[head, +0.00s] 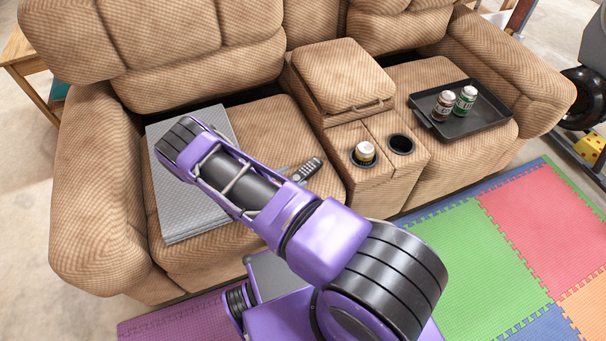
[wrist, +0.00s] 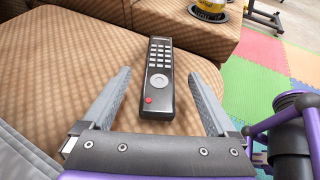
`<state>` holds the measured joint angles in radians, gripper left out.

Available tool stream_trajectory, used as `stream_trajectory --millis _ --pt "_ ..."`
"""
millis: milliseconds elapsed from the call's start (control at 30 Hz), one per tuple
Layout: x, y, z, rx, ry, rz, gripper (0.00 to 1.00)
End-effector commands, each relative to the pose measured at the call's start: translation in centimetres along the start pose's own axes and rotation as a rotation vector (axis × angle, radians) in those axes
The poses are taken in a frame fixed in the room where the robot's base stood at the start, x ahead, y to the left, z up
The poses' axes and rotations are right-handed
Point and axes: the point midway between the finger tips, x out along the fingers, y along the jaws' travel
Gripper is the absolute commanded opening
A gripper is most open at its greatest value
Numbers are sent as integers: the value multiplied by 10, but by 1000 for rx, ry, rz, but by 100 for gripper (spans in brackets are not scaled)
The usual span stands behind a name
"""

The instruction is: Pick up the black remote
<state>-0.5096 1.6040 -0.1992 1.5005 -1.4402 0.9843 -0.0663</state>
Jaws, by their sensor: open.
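The black remote (wrist: 158,80) lies flat on the tan recliner seat, keys up, with its red button end toward me in the wrist view. In the head view the remote (head: 306,171) shows just right of my arm, partly hidden by it. My gripper (wrist: 158,78) is open, with one grey finger on each side of the remote in the wrist view. The fingers look apart from the remote. I cannot tell the height of the fingertips above the seat.
The console (head: 350,135) to the right has a can (head: 364,153) in one cup holder. A black tray (head: 483,122) with two cans rests on the far seat. Coloured foam mats (head: 470,250) cover the floor.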

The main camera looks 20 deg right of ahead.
Motion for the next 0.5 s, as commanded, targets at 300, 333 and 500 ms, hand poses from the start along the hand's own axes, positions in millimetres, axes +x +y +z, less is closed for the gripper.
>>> stream_trajectory --millis 300,333,500 --pt "46 0 -1 2 0 -3 92" --pt "49 0 0 2 0 -3 92" --pt "58 0 0 1 0 0 92"
